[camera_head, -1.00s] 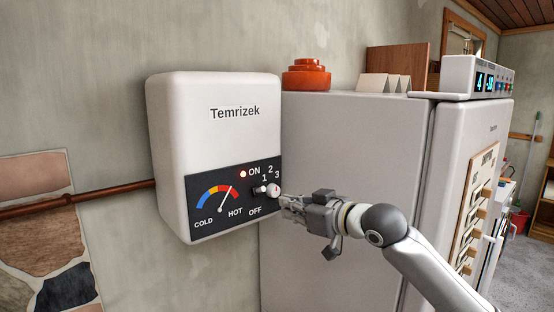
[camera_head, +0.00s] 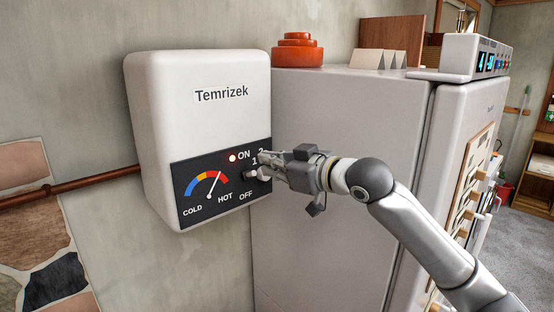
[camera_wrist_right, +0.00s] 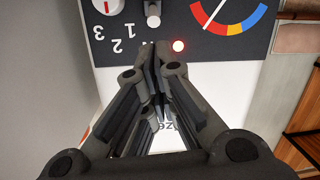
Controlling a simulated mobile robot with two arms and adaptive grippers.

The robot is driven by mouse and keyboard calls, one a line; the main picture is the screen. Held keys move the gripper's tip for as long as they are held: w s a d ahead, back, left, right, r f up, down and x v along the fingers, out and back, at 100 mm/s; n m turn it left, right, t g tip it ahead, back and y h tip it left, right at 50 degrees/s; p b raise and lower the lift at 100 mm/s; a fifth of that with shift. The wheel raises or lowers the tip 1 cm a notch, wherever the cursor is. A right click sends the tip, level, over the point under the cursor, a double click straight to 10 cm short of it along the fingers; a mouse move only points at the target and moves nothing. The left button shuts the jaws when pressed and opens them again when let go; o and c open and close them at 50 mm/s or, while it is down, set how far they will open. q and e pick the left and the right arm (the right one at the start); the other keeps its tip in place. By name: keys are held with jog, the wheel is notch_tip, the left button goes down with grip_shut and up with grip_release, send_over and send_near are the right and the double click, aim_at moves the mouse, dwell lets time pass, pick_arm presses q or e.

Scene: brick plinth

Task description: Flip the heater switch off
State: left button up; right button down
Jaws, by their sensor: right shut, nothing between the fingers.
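The white heater (camera_head: 205,125) hangs on the wall, with a dark control panel (camera_head: 180,172) on its lower front. Its small light toggle switch (camera_head: 250,175) sits between ON and OFF; it also shows in the right wrist view (camera_wrist_right: 153,20). The indicator light (camera_head: 232,157) by ON glows red. My right gripper (camera_head: 262,158) is shut and empty, its tips in front of the panel near the ON label, just above the switch. In the right wrist view, inverted, the shut fingertips (camera_wrist_right: 157,52) are beside the lit lamp and appear apart from the switch. My left gripper is out of view.
A white dial (camera_wrist_right: 106,5) sits beside the switch, partly hidden by my gripper in the head view. A temperature gauge (camera_head: 205,187) is left of it. A tall fridge (camera_head: 335,230) stands close on the right. A copper pipe (camera_head: 85,181) meets the heater's left side.

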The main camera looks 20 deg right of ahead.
aim_at(250, 174)
jog(key=p+x, duration=0.1)
jog(key=x, duration=0.3)
jog(key=shift+w+a+r+p, duration=0.1)
jog(key=shift+w+a+p, duration=0.1)
jog(key=shift+w+p, duration=0.1)
jog(key=shift+w+a, duration=0.2)
jog(key=shift+w, duration=0.3)
jog(key=shift+w+f, duration=0.15)
jog(key=shift+f, duration=0.1)
